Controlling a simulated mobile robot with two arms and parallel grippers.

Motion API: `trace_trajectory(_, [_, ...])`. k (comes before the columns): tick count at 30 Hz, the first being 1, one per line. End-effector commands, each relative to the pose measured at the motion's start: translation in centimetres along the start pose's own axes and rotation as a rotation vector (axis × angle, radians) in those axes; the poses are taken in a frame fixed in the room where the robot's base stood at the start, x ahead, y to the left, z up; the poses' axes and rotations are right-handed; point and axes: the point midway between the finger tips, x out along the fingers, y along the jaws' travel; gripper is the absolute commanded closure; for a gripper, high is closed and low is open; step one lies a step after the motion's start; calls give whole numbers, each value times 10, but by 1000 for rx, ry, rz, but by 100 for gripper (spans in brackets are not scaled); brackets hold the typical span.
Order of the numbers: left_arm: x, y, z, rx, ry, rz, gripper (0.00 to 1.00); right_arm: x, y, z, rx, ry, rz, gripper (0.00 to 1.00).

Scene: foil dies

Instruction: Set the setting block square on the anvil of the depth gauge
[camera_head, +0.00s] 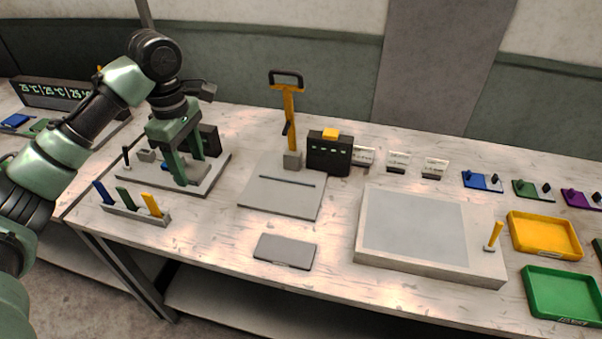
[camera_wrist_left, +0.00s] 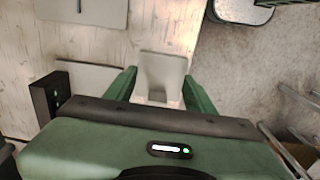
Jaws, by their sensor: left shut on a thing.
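My left gripper (camera_head: 184,180) is over the pale base plate (camera_head: 213,178) of the gauge station at the left of the table. Its green fingers also show in the left wrist view (camera_wrist_left: 162,92), shut on a grey block (camera_wrist_left: 163,66), which I take as the setting block. The fingers partly hide the block in the head view. Whether its underside touches anything below cannot be told. A small grey block-like part (camera_head: 146,155), possibly the anvil, stands on the plate left of the fingers. A dark box (camera_head: 211,139) stands behind the gripper. My right gripper is out of view.
A rack with blue, green and yellow pieces (camera_head: 137,215) stands in front of the plate. A yellow-handled press (camera_head: 291,158) stands to the right, beside a black box (camera_head: 328,157). A flat grey slab (camera_head: 285,251) lies near the front edge. Coloured trays (camera_head: 565,300) stand far right.

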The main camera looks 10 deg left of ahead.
Motion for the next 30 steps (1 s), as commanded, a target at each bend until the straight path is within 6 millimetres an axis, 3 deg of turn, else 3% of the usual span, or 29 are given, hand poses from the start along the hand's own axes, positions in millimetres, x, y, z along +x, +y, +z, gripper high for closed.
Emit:
trace_trajectory(20, [0, 0, 2, 13, 1, 2, 100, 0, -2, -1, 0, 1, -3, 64])
trace_trajectory(25, [11, -13, 26, 238, 19, 10, 100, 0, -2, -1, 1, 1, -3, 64])
trace_trajectory(30, [33, -50, 74, 713, 37, 12, 100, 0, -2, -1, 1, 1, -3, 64])
